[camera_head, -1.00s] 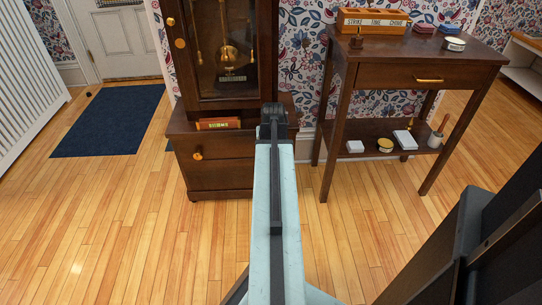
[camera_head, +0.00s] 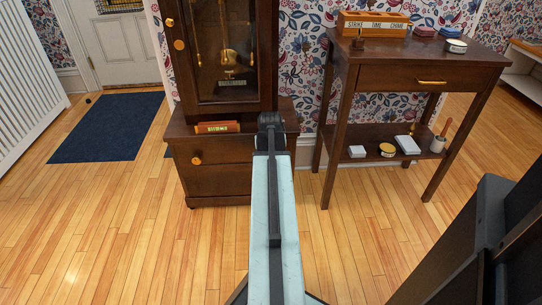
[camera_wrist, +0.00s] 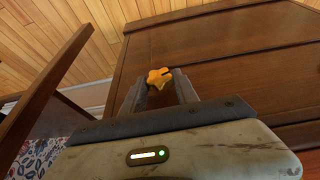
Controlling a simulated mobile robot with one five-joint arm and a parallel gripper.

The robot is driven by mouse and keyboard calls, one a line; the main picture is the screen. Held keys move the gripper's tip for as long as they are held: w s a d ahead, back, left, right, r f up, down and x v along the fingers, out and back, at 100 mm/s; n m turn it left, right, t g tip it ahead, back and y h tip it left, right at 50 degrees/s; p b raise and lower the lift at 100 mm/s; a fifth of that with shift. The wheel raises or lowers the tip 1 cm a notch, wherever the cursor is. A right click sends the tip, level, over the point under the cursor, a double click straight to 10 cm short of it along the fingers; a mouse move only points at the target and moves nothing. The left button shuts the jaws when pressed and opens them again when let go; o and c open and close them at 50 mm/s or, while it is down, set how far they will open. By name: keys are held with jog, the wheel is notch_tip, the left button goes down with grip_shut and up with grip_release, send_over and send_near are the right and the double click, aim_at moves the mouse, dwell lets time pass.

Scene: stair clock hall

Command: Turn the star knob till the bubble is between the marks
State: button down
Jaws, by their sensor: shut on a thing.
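In the head view my arm hides the gripper's fingers and the star knob. An orange-red spirit level (camera_head: 217,127) lies on the ledge of the clock's base, below the glass door. Its vial shows as a small yellow-green patch. The bubble and the marks are too small to tell apart. The tall dark clock (camera_head: 225,175) stands against the wall.
A dark side table (camera_head: 425,75) stands right of the clock. It bears an orange box (camera_head: 374,24) lettered "STRIKE TIME CHIME" and small items, with more on its lower shelf. A blue mat (camera_head: 107,128) lies left. The wooden floor in front is clear.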

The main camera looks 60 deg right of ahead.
jog(key=shift+w+a+f+n+g+h+b, duration=0.15)
jog(key=shift+g+h+b, duration=0.2)
jog(key=shift+g, duration=0.2)
jog(key=shift+w+a+f+n+g+h+b, duration=0.1)
jog(key=shift+w+n+g+h+b, duration=0.1)
jog(key=shift+g+h, duration=0.25)
jog(key=g+h+b, duration=0.1)
jog(key=b, duration=0.1)
jog(key=g+h+b, duration=0.1)
jog(key=g+b, duration=0.1)
jog(key=n+g+h+b, duration=0.1)
jog(key=b, duration=0.1)
jog(key=shift+w+a+f+g+b, duration=0.15)
jog(key=shift+w+f+g+b, duration=0.05)
jog(key=shift+f+g+b, duration=0.1)
jog(key=shift+r+h, duration=0.2)
jog(key=shift+h, duration=0.2)
jog(key=c, duration=1)
grip_release()
jog(key=shift+o, duration=0.2)
jog(key=shift+r, duration=0.1)
